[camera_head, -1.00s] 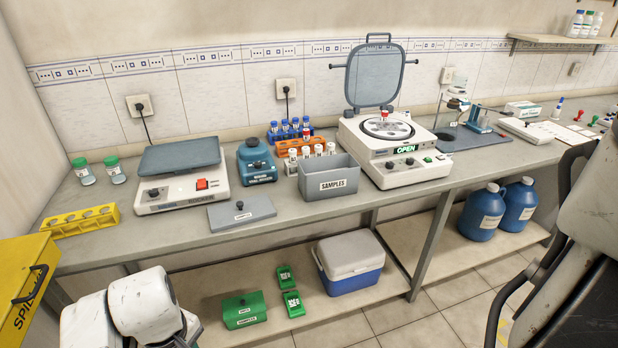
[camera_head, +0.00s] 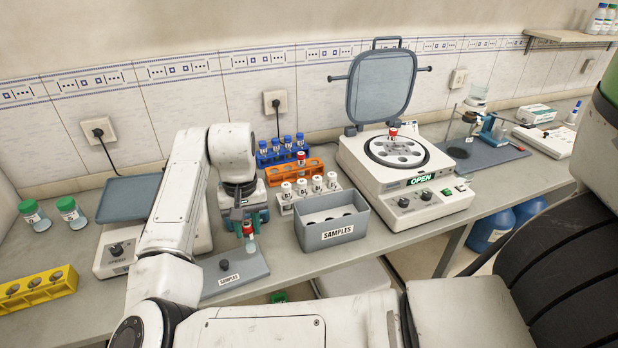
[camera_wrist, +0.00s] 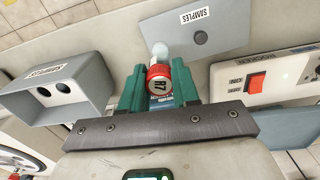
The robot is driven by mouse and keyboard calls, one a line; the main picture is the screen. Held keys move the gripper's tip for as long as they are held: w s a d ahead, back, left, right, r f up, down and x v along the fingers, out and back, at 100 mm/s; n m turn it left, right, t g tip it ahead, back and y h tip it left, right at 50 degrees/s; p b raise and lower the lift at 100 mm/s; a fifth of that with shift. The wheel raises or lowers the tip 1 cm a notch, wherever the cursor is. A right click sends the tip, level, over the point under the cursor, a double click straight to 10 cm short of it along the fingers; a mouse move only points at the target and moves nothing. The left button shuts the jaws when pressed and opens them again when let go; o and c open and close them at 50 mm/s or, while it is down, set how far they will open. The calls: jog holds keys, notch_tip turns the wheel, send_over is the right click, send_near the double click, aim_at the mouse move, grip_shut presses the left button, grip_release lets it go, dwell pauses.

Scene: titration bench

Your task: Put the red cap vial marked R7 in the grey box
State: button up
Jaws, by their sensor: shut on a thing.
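My gripper (camera_head: 244,219) is shut on a red cap vial (camera_head: 250,240), held upright or nearly so above the bench, left of the grey box. In the wrist view, the green fingers of my gripper (camera_wrist: 160,92) sit on both sides of the vial's red cap (camera_wrist: 158,83), which reads R7. The open grey box (camera_head: 332,236) is marked SAMPLES and has round holes inside, with no vial visible in them. It also shows at the left of the wrist view (camera_wrist: 82,101). Its grey lid (camera_head: 252,275) lies on the bench below the vial.
Behind the box stand a white rack (camera_head: 285,207) of white cap vials and an orange rack (camera_head: 283,172) with another red cap vial. The open centrifuge (camera_head: 425,205) at right also holds a red cap vial.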

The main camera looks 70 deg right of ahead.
jog(key=s+d+r+m, duration=0.3)
jog(key=s+d, duration=0.1)
jog(key=d, duration=0.4)
jog(key=shift+s+r, duration=0.15)
jog(key=shift+r, duration=0.2)
jog(key=s+d+m, duration=0.1)
jog(key=s+d, duration=0.1)
jog(key=d, duration=0.1)
jog(key=s+d+m, duration=0.2)
jog(key=s+d, duration=0.1)
jog(key=shift+s+d+r+m, duration=0.15)
jog(key=shift+s+m, duration=0.05)
jog(key=shift+m, duration=0.1)
jog(key=f+b, duration=0.4)
jog(key=b, duration=0.1)
jog(key=shift+s+d+f, duration=0.15)
jog(key=shift+s+f, duration=0.1)
jog(key=shift+f, duration=0.85)
jog(key=shift+f+b, duration=0.3)
jog(key=shift+f, duration=1.25)
